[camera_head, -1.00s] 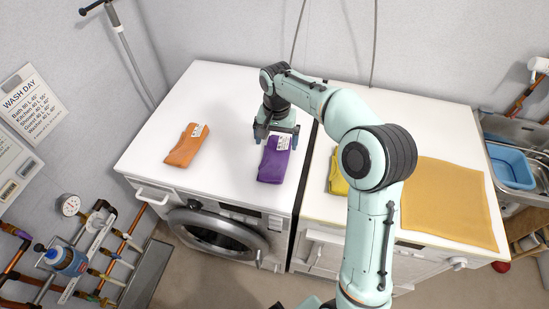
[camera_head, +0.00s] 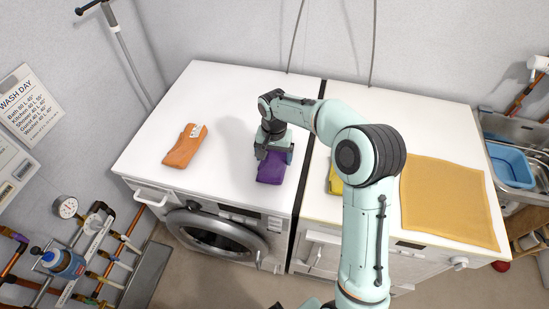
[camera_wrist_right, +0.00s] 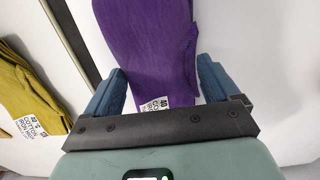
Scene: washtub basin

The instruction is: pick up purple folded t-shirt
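The purple folded t-shirt (camera_head: 271,170) lies on the white top of the washing machine, near its front edge. My right gripper (camera_head: 273,158) is over its back part and hides its label end in the head view. In the right wrist view the purple t-shirt (camera_wrist_right: 150,45) runs between the two blue fingers (camera_wrist_right: 160,82), with its white label near the gripper body. The fingers are open, one on each side of the cloth, with small gaps visible. My left gripper is not in view.
An orange folded cloth (camera_head: 185,146) lies to the left on the same top. A yellow folded cloth (camera_head: 336,182) lies to the right, partly behind my arm. A blue basin (camera_head: 510,165) sits in the sink.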

